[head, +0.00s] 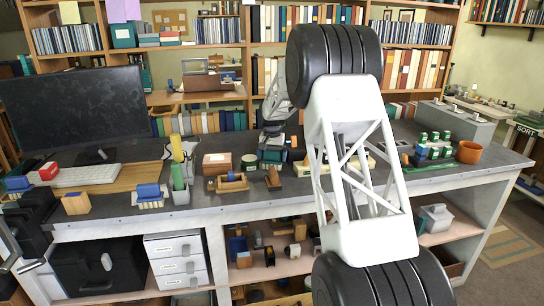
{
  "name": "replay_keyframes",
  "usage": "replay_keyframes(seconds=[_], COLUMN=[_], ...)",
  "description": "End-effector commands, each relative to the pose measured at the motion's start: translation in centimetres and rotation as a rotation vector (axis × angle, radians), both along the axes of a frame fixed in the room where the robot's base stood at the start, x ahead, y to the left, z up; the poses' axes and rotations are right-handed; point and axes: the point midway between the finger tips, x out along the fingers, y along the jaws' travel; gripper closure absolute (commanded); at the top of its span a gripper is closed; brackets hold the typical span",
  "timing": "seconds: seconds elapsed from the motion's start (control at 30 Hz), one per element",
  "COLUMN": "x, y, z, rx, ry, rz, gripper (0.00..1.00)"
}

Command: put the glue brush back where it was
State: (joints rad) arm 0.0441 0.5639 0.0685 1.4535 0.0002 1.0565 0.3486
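My gripper (273,129) is small in the head view, at the far end of my arm, over the middle of the grey workbench (330,205). A dark teal object that looks like the vise (272,157) is right below it; I cannot tell whether they touch. A small orange piece (294,142) shows beside the gripper; I cannot tell what it belongs to. I cannot make out the glue brush for certain. A light holder (181,196) with upright green and yellow items stands left of the vise. The gripper's fingers are too small to read.
A wooden box (217,164), a wooden block tool (232,182) and a small brown piece (273,178) lie near the vise. A monitor (75,110) and keyboard (85,175) are left. An orange pot (469,152) is right. My arm hides part of the bench.

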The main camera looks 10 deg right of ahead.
Motion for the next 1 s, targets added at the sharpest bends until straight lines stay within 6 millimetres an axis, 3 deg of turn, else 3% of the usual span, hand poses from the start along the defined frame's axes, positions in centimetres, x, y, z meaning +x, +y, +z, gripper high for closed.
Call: replay_keyframes(seconds=[0.27,0.47,1.0], x=[0.0,0.0,0.0], y=[0.0,0.0,0.0], z=[0.3,1.9,9.9], rx=[0.000,0.000,0.000], ry=[0.000,-0.001,-0.001], rz=[0.000,0.000,0.000], gripper=[0.00,0.00,0.00])
